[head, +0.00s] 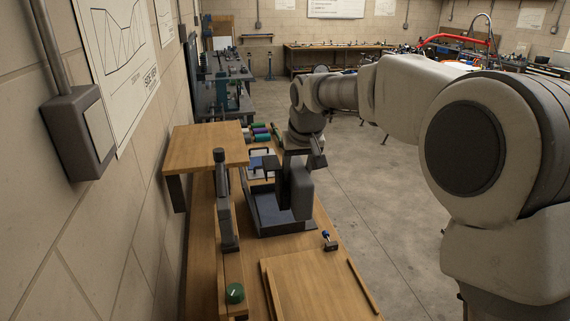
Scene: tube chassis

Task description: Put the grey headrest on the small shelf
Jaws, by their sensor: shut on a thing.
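The grey headrest (302,191) is a dark grey, rounded block. It hangs upright below my gripper (292,166), which points down and is shut on it near its top. The headrest is at the open tray on the bench; I cannot tell whether its lower end touches the tray. The small shelf (205,143) is a light wooden board on a dark bracket at the left wall, above bench height. It is to the left of my gripper, and its visible top is bare. The exact finger contact is hard to see.
The dark tray (262,224) with a bluish inside sits on the wooden bench. A tall grey post-like tool (225,200) stands before the shelf's front right corner. Open floor lies right.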

